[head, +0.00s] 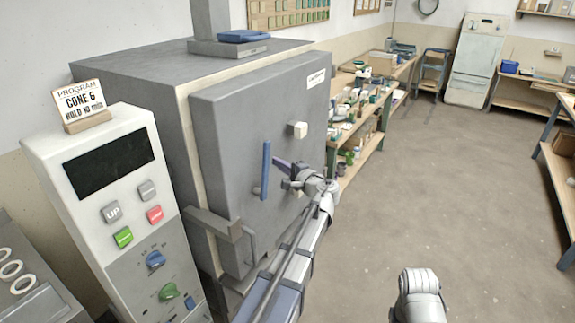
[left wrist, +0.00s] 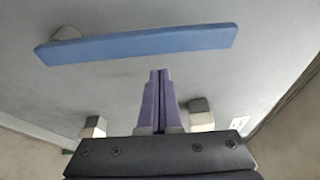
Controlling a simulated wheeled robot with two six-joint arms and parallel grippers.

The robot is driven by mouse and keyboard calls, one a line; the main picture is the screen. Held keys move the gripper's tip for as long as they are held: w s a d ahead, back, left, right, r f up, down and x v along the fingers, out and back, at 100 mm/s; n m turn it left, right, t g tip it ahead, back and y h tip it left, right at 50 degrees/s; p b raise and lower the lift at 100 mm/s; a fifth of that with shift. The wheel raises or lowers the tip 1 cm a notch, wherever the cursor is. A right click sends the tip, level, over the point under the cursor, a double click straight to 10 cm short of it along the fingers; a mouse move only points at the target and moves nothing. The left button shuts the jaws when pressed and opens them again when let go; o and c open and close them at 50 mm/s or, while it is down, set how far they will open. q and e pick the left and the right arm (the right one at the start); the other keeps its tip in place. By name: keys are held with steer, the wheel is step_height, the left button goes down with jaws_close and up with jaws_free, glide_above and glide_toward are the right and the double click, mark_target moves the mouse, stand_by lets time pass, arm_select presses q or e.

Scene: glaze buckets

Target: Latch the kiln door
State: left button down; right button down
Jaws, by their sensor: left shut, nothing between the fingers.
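The grey kiln door (head: 225,115) stands against the front of the kiln (head: 150,70). I cannot tell whether it is fully flush. A blue bar handle (head: 265,170) stands upright on the door; in the left wrist view the bar (left wrist: 140,43) runs across the top. A grey bracket (head: 212,224) with a bent metal rod (head: 252,243) sits at the door's lower left; its latch state is unclear. My left gripper (head: 277,163) is shut and empty just right of the bar. Its purple fingertips (left wrist: 159,73) point toward the bar with a visible gap. My right gripper's fingers are out of view.
A control panel (head: 110,165) with buttons and knobs stands left of the kiln. Pale plugs (head: 297,130) stick out of the door near my left gripper. A shelf bench (head: 350,130) with small pots is behind. The floor (head: 430,190) to the right is clear.

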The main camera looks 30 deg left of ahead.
mark_target(265, 172)
arm_select(q)
steer(key=shift+s+r, duration=0.2)
steer(key=shift+s, duration=0.75)
steer(key=shift+s, duration=0.1)
steer(key=shift+s+a+n, duration=0.1)
steer(key=shift+s+n, duration=0.15)
steer(key=shift+n, duration=0.05)
